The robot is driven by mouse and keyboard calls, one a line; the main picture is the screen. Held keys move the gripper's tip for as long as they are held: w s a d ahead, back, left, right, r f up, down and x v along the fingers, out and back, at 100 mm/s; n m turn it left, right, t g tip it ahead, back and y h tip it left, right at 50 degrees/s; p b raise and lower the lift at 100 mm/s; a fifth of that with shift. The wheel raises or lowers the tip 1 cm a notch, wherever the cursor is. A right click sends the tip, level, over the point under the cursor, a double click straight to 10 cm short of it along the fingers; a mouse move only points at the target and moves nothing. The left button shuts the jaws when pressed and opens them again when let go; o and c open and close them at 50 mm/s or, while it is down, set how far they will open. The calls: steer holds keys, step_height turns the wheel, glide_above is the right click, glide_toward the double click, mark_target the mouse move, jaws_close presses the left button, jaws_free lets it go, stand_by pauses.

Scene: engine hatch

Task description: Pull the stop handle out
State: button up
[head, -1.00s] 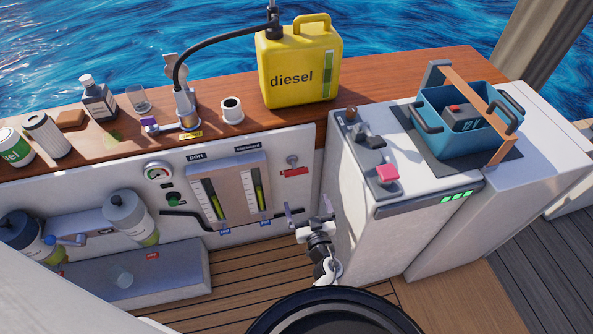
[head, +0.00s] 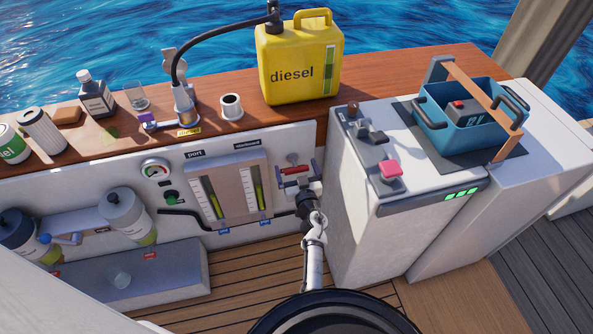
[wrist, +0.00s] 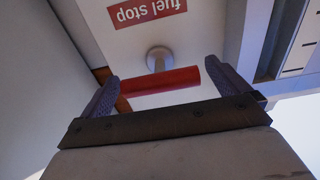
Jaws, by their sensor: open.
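The stop handle is a red bar on a grey stem in the white panel. In the wrist view the red handle (wrist: 160,82) lies across the space between my two fingers, with its round stem mount behind it and a red "fuel stop" label (wrist: 146,10) beyond, upside down. In the head view the handle (head: 294,170) shows at the right end of the panel, partly hidden by my gripper (head: 298,178). My gripper (wrist: 160,92) is open, one finger near each end of the bar. I cannot tell whether either finger touches it.
The white console (head: 350,215) with a pink-red button (head: 390,169) stands close on the right of my gripper. Gauges (head: 229,190) are on the left. The yellow diesel can (head: 299,60) stands on the wooden counter above.

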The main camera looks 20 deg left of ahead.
mark_target(297, 172)
steer(key=c, duration=1.1)
steer(key=p+v, duration=0.3)
steer(key=v, duration=0.1)
steer(key=shift+s+d+r, duration=0.1)
steer(key=shift+s+d, duration=0.1)
steer(key=shift+s, duration=0.1)
steer(key=shift+s+f, duration=0.15)
steer(key=shift+f, duration=0.1)
steer(key=shift+o, duration=0.2)
steer(key=o, duration=1.1)
steer(key=shift+d, duration=0.1)
steer(key=shift+c, duration=0.2)
steer(key=shift+r, duration=0.15)
